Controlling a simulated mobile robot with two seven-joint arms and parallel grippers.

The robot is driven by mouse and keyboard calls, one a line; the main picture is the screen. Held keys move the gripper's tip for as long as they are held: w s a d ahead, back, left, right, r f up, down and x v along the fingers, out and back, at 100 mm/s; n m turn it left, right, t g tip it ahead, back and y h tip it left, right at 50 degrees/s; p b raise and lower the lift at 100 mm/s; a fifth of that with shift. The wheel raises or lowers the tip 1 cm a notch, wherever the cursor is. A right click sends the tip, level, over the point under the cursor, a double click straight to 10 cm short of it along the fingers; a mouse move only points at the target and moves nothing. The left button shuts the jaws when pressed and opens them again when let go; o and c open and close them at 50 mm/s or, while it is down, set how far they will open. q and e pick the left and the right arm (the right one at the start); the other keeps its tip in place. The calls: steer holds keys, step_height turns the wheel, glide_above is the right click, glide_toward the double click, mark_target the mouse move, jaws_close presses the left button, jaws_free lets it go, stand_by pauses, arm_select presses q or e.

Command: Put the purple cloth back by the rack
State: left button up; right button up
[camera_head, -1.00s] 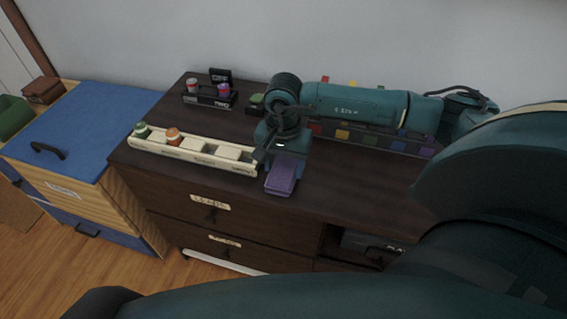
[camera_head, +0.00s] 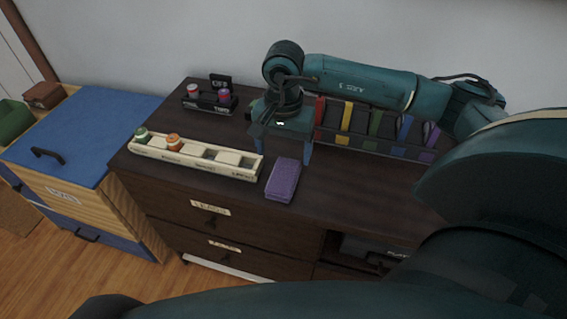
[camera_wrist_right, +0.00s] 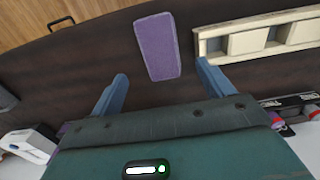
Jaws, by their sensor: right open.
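The purple cloth (camera_head: 283,180) lies folded flat on the dark dresser top, just right of the cream rack's right end. It also shows in the right wrist view (camera_wrist_right: 157,46), ahead of the fingertips and apart from them. The cream rack (camera_head: 195,157) holds a green-topped and an orange item at its left; its other slots look empty. Part of it shows in the right wrist view (camera_wrist_right: 265,37). My right gripper (camera_head: 281,146) is open and empty above the dresser, behind the cloth. My left gripper is not in view.
A multicoloured divided holder (camera_head: 370,143) stands at the back right, under my right arm. A small black holder (camera_head: 209,101) with little containers stands at the back left. A blue-topped cabinet (camera_head: 85,130) is at left. The dresser top (camera_head: 345,185) right of the cloth is clear.

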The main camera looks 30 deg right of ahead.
step_height(320, 180, up, 5)
steer(key=s+a+f+m+g+y, duration=0.1)
steer(key=s+a+m+g+y, duration=0.1)
steer(key=s+a+y, duration=0.6)
steer(key=s+a+f+m+g+y, duration=0.1)
steer(key=a+m+g+y, duration=0.15)
steer(key=a, duration=1.05)
steer(key=a+r+m+t+y, duration=0.6)
steer(key=r+m+y, duration=0.4)
steer(key=m, duration=0.5)
steer(key=w+d+f+m+t+h, duration=0.25)
steer(key=m+t, duration=0.25)
steer(key=m, duration=0.4)
steer(key=w+d+f+m+t+h, duration=0.1)
steer(key=d+f+m+t+h, duration=0.25)
steer(key=m+t, duration=0.4)
steer(key=w+d+f+m+t+h, duration=0.1)
steer(key=d+f+m+t+h, duration=0.25)
steer(key=m, duration=0.75)
steer(key=s+d+f+m+g+h, duration=0.1)
steer(key=s+f+m+g+h, duration=0.1)
steer(key=f+m, duration=0.4)
steer(key=s+d+f+m+g+h, duration=0.2)
steer(key=s+f+m+g+h, duration=0.1)
steer(key=f+m, duration=0.4)
steer(key=s+f+h, duration=0.1)
steer(key=s, duration=0.1)
steer(key=shift+s+d+f, duration=0.25)
steer(key=shift+s+f, duration=0.1)
